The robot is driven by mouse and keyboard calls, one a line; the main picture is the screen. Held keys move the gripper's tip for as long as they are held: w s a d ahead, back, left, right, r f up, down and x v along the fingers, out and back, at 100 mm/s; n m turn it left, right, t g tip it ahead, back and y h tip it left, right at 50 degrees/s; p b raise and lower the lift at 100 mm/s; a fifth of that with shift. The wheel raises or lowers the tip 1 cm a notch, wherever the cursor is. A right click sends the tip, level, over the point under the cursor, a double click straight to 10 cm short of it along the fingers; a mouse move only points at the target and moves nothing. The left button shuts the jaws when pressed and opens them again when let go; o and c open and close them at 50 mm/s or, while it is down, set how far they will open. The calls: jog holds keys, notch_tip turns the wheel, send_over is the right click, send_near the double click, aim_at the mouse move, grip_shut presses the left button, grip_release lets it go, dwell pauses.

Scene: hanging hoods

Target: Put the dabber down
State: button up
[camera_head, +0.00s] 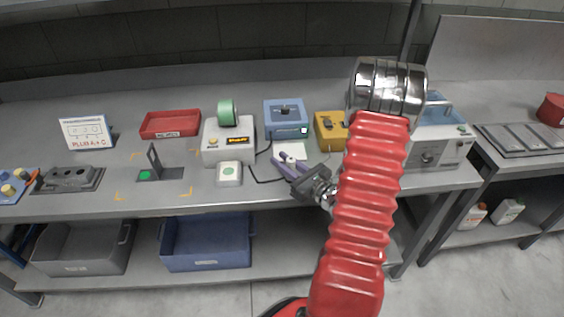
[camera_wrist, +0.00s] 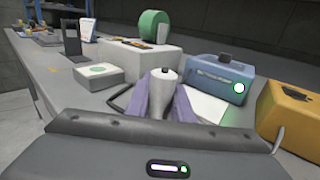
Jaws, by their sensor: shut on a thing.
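In the head view my gripper (camera_head: 289,164) is over the bench's front part, just in front of a white sheet (camera_head: 296,148). The dabber shows there only as a small white and dark shape between the fingers. Its lower end is hidden, and I cannot tell whether it touches the bench.
A blue box (camera_head: 286,119) and a yellow box (camera_head: 331,130) stand behind my gripper. A white machine with a green roll (camera_head: 228,112) and a white block with a green dot (camera_head: 229,173) are to its left. A black cord or loop (camera_head: 262,179) lies close by. The bench's front edge is near.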

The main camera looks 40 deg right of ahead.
jog(key=o, duration=0.9)
jog(key=shift+c, duration=0.2)
jog(key=s, duration=1.2)
jog(key=shift+d, duration=0.35)
